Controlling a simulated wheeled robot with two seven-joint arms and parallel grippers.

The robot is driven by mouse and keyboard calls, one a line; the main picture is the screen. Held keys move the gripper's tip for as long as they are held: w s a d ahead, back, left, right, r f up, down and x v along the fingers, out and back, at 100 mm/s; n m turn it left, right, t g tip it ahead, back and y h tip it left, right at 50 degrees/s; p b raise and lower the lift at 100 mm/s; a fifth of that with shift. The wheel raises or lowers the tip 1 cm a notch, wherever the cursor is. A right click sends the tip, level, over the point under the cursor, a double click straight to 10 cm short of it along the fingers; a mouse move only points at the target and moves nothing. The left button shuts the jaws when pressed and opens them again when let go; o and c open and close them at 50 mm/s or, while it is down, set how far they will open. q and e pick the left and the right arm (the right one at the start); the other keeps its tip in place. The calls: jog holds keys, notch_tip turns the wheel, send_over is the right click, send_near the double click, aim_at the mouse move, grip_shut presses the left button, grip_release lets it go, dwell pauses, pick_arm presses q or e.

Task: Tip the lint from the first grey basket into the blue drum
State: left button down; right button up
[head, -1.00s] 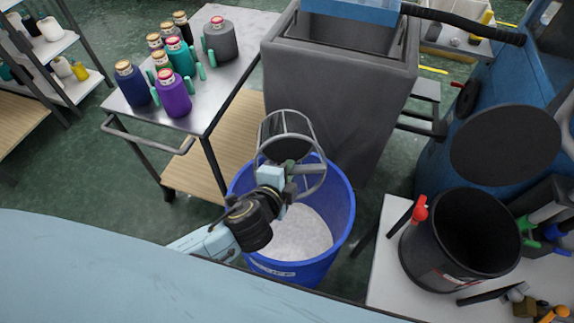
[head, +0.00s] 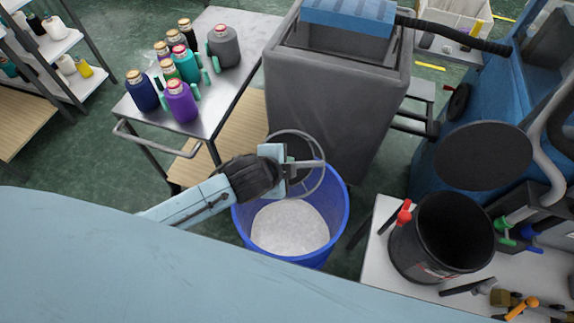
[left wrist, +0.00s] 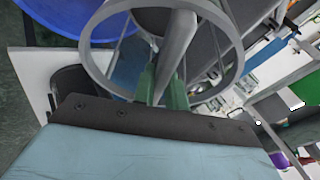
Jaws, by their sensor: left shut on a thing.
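My left gripper (head: 290,170) is shut on a grey basket, whose thin round hoop (head: 324,172) shows over the blue drum (head: 338,225). In the left wrist view, the green jaws (left wrist: 164,92) are closed on a grey bar of the basket (left wrist: 238,60), and its hoop rings the bar. The basket is tilted above the drum's far side. A dark part of it is mostly hidden behind the gripper. White lint (head: 290,228) lies inside the drum. I cannot tell whether lint is still in the basket. My right gripper is not in view.
A tall grey bin (head: 330,105) stands just behind the drum. A metal cart (head: 205,120) with several coloured yarn cones is at the back left. A white table (head: 380,250) with a black bucket (head: 405,250) is at the right. A pale blue surface fills the front left.

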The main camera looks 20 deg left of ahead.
pick_arm(q)
jog(key=r+g, duration=0.3)
jog(key=shift+w+a+r+n+h, duration=0.1)
jog(key=shift+w+r+n+h, duration=0.05)
jog(key=shift+w+n+h, duration=0.2)
jog(key=shift+s+r+n+g+h, duration=0.1)
jog(key=shift+r+n+g+h, duration=0.4)
jog(key=shift+r+g, duration=1.35)
jog(key=shift+f, duration=0.2)
